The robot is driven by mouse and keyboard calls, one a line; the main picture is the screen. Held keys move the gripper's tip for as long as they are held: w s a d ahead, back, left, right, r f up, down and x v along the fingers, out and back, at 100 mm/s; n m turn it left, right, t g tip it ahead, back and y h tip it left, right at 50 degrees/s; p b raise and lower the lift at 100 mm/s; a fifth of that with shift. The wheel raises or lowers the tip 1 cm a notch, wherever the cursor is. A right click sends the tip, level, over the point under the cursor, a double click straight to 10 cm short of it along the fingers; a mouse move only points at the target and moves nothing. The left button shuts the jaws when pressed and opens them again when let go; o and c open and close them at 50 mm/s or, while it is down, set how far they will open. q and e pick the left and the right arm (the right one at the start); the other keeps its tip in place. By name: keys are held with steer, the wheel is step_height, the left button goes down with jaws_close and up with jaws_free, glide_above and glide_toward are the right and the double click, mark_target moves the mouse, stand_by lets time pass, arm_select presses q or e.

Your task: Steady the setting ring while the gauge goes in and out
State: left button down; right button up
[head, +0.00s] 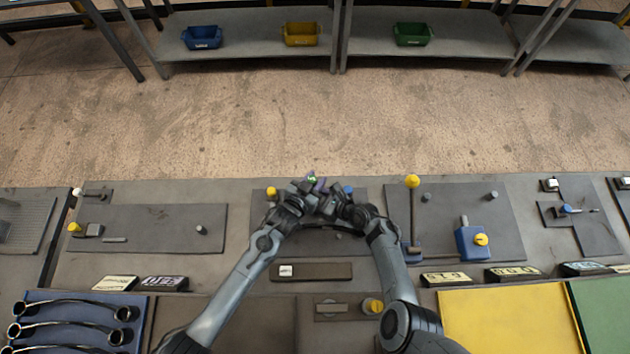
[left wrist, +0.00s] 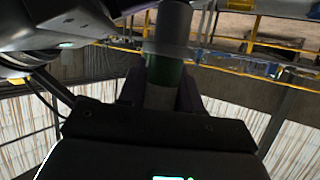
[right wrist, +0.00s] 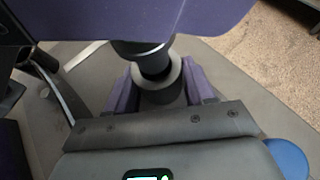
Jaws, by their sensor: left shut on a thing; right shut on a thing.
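My left gripper (head: 311,186) and right gripper (head: 330,202) meet close together over the middle of the bench. In the left wrist view, the left gripper's purple fingers are shut on the gauge (left wrist: 171,25), a grey cylinder with a green band. In the right wrist view, the right gripper's purple fingers are shut on the setting ring (right wrist: 172,85), a short grey ring. The gauge's dark round end (right wrist: 153,62) meets the ring's opening; I cannot tell how deep it sits. In the head view the hands largely hide both parts.
A yellow-knobbed upright post (head: 412,182) and a blue block (head: 472,243) stand right of the hands. A yellow knob (head: 271,192) and a blue knob (head: 349,190) stand close to the hands. A dark bar (head: 330,272) lies in front. Plates at left have free room.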

arm_select(q)
steer(key=shift+r, duration=1.25)
arm_select(e)
steer(key=o, duration=0.9)
arm_select(q)
steer(key=shift+r, duration=0.15)
arm_select(e)
steer(key=shift+r, duration=0.1)
